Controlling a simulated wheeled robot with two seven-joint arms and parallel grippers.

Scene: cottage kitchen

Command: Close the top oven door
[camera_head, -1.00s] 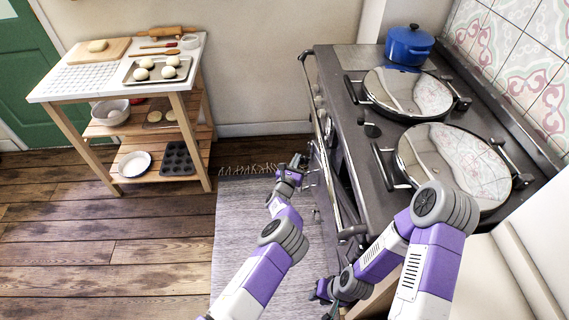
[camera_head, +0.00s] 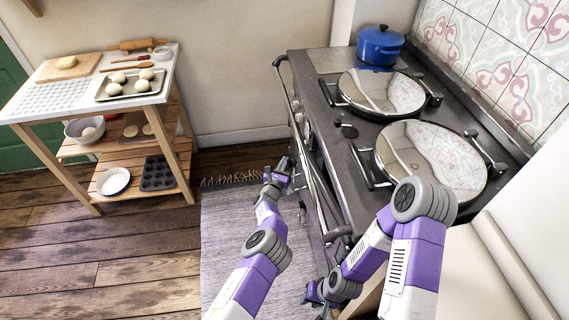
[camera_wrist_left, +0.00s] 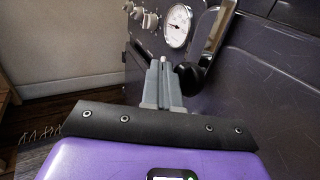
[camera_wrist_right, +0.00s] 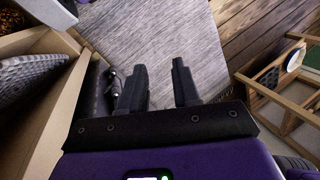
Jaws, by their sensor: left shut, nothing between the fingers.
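The dark range cooker (camera_head: 335,115) stands at the right of the head view, its front facing left. My left gripper (camera_head: 285,165) is low beside that front, shut and empty. In the left wrist view, the shut fingers (camera_wrist_left: 163,66) are close to a black knob on a silver handle (camera_wrist_left: 208,45). A dark panel (camera_wrist_left: 275,85), which looks like the oven door, fills the right side there. I cannot tell whether it sits flush or whether the fingers touch it. My right gripper (camera_wrist_right: 160,78) is open and empty above the rug, near the cooker's front corner.
A rail (camera_head: 290,95) runs along the cooker's front edge. A grey rug (camera_head: 225,235) covers the floor beside it. A wooden trolley (camera_head: 150,98) with baking things stands at the left. A blue pot (camera_head: 380,46) sits at the cooker's back. Wooden floor is clear at lower left.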

